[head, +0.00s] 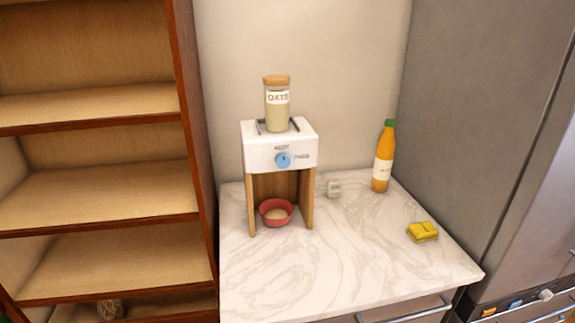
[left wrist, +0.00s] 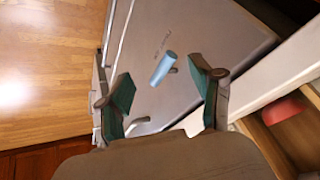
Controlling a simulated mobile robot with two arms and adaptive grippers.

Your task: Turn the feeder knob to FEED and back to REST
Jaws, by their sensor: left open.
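The feeder (head: 255,152) is a white box on wooden legs, standing on the counter with a jar marked OATS (head: 276,108) on top. Its round blue knob (head: 283,160) is on the front, with small labels above and to its right. The knob's setting is too small to tell. A red bowl (head: 276,213) with pale contents sits under the feeder. My left gripper (left wrist: 163,88) is open in the left wrist view. A blue cylindrical thing (left wrist: 163,69) shows between its fingers; I cannot tell how far away it is. Neither gripper shows in the head view.
The marble counter (head: 350,255) is clear in front. A wooden shelf unit (head: 95,195) borders the left, a grey tall appliance (head: 470,110) the right.

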